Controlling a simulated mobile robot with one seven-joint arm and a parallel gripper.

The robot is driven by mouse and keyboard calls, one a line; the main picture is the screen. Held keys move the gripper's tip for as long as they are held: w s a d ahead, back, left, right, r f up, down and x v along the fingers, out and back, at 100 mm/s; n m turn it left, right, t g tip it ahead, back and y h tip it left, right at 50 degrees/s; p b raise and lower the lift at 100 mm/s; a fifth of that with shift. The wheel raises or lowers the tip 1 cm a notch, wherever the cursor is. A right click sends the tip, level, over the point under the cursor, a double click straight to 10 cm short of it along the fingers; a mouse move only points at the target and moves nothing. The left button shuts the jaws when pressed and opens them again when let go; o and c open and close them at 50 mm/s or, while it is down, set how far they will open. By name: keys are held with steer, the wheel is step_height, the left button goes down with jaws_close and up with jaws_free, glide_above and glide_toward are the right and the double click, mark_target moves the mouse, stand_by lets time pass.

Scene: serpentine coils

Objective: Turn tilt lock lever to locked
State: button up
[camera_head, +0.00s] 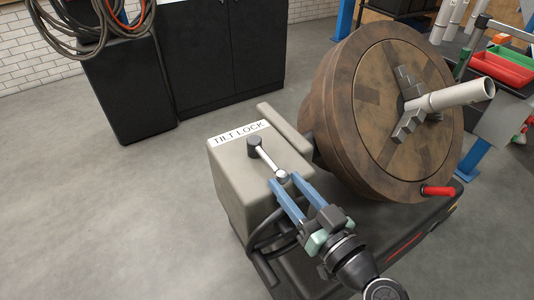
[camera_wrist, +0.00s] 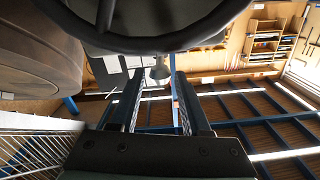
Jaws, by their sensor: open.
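The tilt lock box (camera_head: 234,182) is a beige block with a white "TILT LOCK" label on top. Its lever (camera_head: 267,158) has a dark hub at the upper left and a silver rod pointing to the lower right, ending in a light ball knob (camera_head: 282,177). My gripper (camera_head: 284,182) is open, with its blue fingertips either side of the knob in the head view; contact cannot be told. In the wrist view, a small grey rounded shape (camera_wrist: 160,72) shows between the open fingertips (camera_wrist: 159,80); I cannot tell surely whether it is the knob.
A large brown round table (camera_head: 345,110) with a chuck and a pale tube (camera_head: 460,95) stands tilted right of the box. A dark curved rim (camera_wrist: 150,42) crosses the top of the wrist view. Floor at left is clear.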

mark_target(258, 149)
steer(key=x, duration=0.8)
steer(key=shift+w+p, duration=0.15)
steer(key=shift+p, duration=0.15)
steer(key=shift+c, duration=0.2)
jaws_close()
stand_by(0.8)
